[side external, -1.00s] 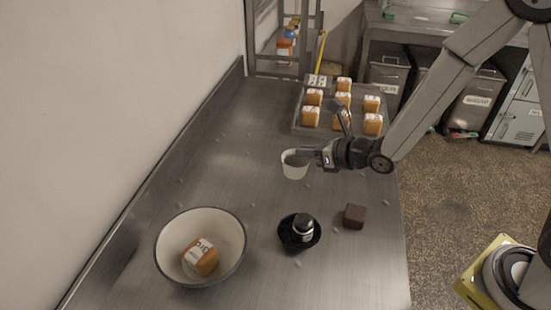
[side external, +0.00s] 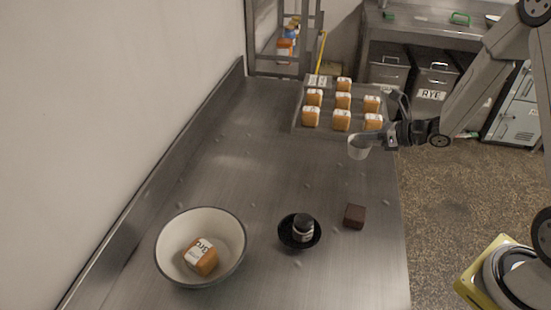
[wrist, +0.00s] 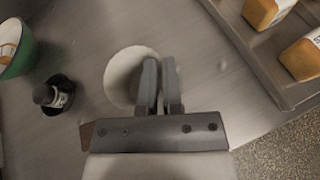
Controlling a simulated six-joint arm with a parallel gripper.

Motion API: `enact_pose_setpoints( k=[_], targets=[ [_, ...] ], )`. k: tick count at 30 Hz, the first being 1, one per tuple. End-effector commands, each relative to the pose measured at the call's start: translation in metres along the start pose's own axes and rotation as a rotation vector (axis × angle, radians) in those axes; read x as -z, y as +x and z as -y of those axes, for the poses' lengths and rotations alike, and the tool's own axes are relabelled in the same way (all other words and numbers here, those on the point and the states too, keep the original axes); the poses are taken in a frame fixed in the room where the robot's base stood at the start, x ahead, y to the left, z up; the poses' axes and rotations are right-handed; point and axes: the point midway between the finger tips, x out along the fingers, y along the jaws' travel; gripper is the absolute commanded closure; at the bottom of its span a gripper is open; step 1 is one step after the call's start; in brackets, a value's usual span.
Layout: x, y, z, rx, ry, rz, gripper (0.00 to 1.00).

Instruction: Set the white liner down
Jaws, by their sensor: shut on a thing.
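The white liner (side external: 358,149) is a small white cup shape. My gripper (side external: 374,142) is shut on its rim and holds it near the right edge of the steel counter, in front of the tray. In the wrist view the liner (wrist: 122,78) shows as a pale round shape, with the two fingers of my gripper (wrist: 158,70) closed together at its right side. I cannot tell exactly how high its base is above the counter.
A tray (side external: 296,124) of several orange-and-white loaves stands behind. A large bowl (side external: 168,228) holding one loaf (side external: 201,257) is at front left. A black dish (side external: 285,236) with a dark jar (side external: 303,228) and a brown block (side external: 354,217) stand nearer. The counter's middle is clear.

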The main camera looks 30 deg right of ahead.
Motion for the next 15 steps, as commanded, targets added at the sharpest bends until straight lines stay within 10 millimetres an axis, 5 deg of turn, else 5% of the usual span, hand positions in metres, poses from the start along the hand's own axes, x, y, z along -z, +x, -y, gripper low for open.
enact_pose_setpoints(
  k=[6,15],
  targets=[
    [0.011,-0.016,0.019,-0.002,-0.004,-0.003,1.0],
    [0.014,-0.018,0.022,-0.006,-0.005,-0.005,1.0]
  ],
)
